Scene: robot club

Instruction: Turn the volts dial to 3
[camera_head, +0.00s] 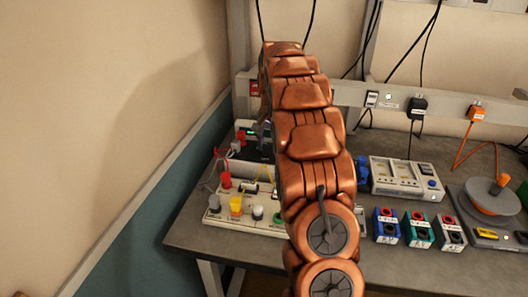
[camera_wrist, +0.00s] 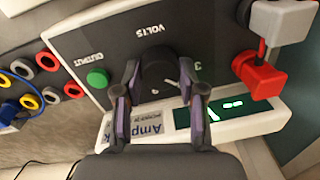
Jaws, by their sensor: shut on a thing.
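The volts dial (camera_wrist: 157,68) is a round black knob on a dark panel, seen upside down in the wrist view under the word VOLTS. My gripper (camera_wrist: 158,80) has one finger on each side of the dial and is shut on it. In the head view my arm hides the dial and most of the power supply.
In the wrist view a green button (camera_wrist: 97,78) is left of the dial and a red plug (camera_wrist: 257,75) is right. In the head view a pale board (camera_head: 240,215) with coloured parts is in front of the supply. Several coloured modules (camera_head: 419,230) stand right of my arm.

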